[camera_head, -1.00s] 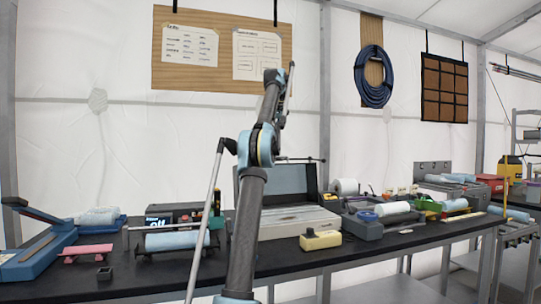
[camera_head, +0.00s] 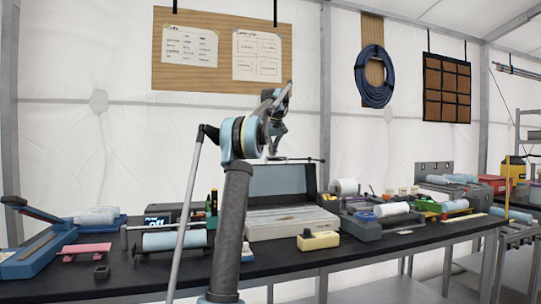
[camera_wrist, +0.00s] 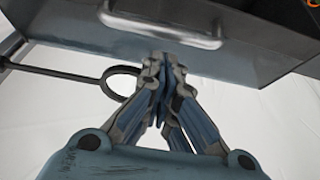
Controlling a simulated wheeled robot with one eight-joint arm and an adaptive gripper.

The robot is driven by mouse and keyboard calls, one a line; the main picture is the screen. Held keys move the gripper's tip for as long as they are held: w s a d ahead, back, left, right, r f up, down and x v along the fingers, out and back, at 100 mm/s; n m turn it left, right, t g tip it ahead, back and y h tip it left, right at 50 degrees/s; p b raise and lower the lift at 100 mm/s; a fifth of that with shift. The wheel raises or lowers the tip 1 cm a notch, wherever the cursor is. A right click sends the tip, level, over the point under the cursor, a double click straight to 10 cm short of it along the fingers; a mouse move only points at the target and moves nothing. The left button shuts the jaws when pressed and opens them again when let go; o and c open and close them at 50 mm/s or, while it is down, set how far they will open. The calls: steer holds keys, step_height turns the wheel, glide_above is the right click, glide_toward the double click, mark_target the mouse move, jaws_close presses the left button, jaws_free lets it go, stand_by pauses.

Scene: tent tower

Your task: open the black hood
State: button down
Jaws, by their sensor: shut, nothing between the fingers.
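The dark grey-black hood (camera_head: 312,177) stands on the workbench, behind and above a pale grey base (camera_head: 290,222). Its blue-grey panel shows in the head view, and a thin rod (camera_head: 305,160) runs along its top. In the wrist view a grey panel of the hood (camera_wrist: 228,52) fills the top, with a metal bar handle (camera_wrist: 165,36) on it. A rod ending in a ring (camera_wrist: 122,82) shows at left. My gripper (camera_head: 275,154) is above the hood, pointing down. Its fingers (camera_wrist: 163,62) are shut and empty, just below the handle in the picture; contact cannot be told.
A roller device with a pale blue roll (camera_head: 174,240) stands left of the base. A yellow-topped block (camera_head: 318,240) lies in front of it, and a grey device with a white roll (camera_head: 391,209) stands right. The bench's front strip is mostly clear.

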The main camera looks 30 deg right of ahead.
steer(key=shift+s+a+f, duration=0.1)
steer(key=shift+s+a, duration=0.2)
steer(key=shift+a, duration=0.25)
steer(key=shift+s+d, duration=0.1)
steer(key=shift+s, duration=0.1)
steer(key=shift+s+r+t, duration=0.3)
steer(key=shift+s, duration=0.55)
steer(key=s+a+t, duration=0.2)
steer(key=s, duration=0.6)
steer(key=shift+r+h, duration=0.35)
steer(key=shift+h, duration=0.05)
steer(key=shift+a, duration=0.1)
